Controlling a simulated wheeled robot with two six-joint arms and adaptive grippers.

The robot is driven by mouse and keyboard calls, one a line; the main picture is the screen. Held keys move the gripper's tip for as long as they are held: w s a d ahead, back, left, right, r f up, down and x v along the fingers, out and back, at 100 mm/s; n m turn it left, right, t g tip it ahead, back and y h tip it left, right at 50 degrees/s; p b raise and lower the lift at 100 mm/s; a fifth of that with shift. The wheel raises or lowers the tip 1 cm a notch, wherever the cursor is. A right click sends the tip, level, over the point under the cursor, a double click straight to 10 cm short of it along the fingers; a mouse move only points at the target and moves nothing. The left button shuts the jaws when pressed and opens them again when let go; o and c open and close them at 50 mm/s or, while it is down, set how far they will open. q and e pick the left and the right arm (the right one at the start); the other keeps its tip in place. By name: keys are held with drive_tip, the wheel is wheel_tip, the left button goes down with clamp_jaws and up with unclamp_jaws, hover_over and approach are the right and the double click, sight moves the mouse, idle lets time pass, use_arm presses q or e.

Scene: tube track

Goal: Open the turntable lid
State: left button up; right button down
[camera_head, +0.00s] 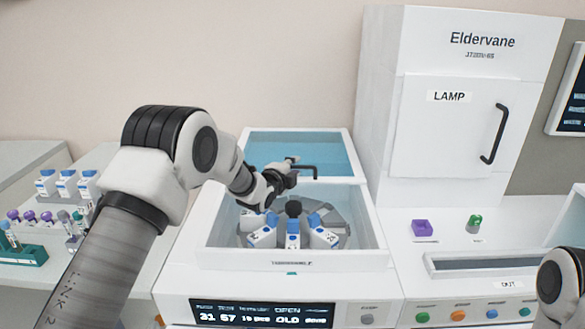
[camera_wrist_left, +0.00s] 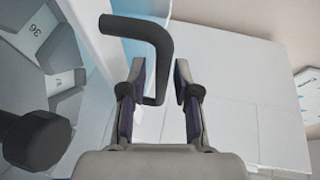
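The turntable unit (camera_head: 210,252) stands in the middle of the head view with its well uncovered. Inside, the grey turntable (camera_head: 340,222) holds several blue-capped vials (camera_head: 292,235) around a dark central knob (camera_head: 293,208). The translucent blue lid (camera_head: 330,146) lies at the back of the unit, behind the well. Its black bent handle (camera_head: 312,168) is at the lid's front edge. My left gripper (camera_head: 290,172) is beside the handle. In the left wrist view, the handle (camera_wrist_left: 158,50) reaches down between the spread fingers, with gaps on both sides. My right gripper is out of view.
A white Eldervane cabinet (camera_head: 440,180) with a black door handle stands at the right. Racks with vials and purple-capped tubes stand on the left bench. The unit's display (camera_head: 262,314) reads OPEN among other text.

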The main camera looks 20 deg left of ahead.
use_arm(q)
drive_tip(key=v, duration=1.2)
drive_tip(key=shift+d, duration=0.1)
